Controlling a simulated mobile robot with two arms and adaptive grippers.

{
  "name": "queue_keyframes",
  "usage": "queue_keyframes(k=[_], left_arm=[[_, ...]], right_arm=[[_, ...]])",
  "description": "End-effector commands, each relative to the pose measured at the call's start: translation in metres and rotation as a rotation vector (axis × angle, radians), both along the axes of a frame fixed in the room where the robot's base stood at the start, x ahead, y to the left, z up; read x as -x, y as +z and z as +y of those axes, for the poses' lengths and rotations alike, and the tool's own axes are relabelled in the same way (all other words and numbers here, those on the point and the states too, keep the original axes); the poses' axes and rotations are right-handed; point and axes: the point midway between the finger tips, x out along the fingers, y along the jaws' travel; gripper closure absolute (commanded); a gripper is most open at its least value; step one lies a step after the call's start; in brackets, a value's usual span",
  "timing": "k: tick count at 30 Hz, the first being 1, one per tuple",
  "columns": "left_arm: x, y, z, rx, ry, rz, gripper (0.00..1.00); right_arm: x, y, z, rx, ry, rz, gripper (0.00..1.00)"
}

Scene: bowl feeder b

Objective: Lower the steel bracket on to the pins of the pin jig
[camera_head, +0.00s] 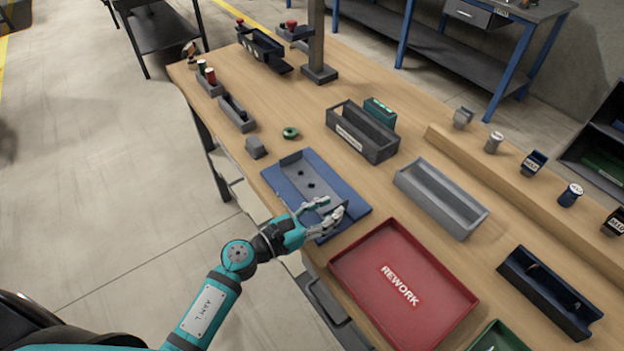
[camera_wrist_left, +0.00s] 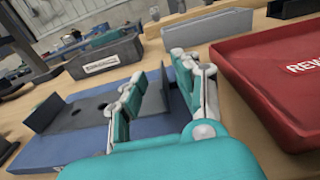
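The steel bracket (camera_head: 304,179) is a grey plate with an upturned flange at each end and two dark round spots on its flat part. It lies over the blue pin jig (camera_head: 281,187), and I cannot tell whether it sits fully down. My left gripper (camera_head: 332,211) is at the bracket's near right end, its fingers apart around that flange. Whether a finger touches the flange is unclear. My right gripper is out of view.
A red REWORK tray (camera_head: 403,286) stands close to the right of the jig. A dark bin (camera_head: 363,131) and a grey bin (camera_head: 440,197) are behind. A small grey block (camera_head: 255,147) and green ring (camera_head: 290,132) lie left of the bins, with bare wood between.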

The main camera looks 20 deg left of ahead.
Motion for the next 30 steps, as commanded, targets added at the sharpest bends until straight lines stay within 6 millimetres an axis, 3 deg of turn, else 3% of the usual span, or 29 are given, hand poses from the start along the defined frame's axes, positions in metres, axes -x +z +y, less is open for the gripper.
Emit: queue_keyframes(k=[11,18,30], left_arm=[[-0.0091,-0.0025,-0.0078,-0.001,-0.002,0.002,0.7],[-0.009,-0.0023,-0.0076,-0.001,-0.001,0.002,1.0],[-0.009,-0.0023,-0.0074,-0.001,-0.001,0.002,1.0]], right_arm=[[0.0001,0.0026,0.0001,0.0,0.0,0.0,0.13],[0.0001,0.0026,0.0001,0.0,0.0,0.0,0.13],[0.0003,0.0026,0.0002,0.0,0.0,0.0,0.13]])
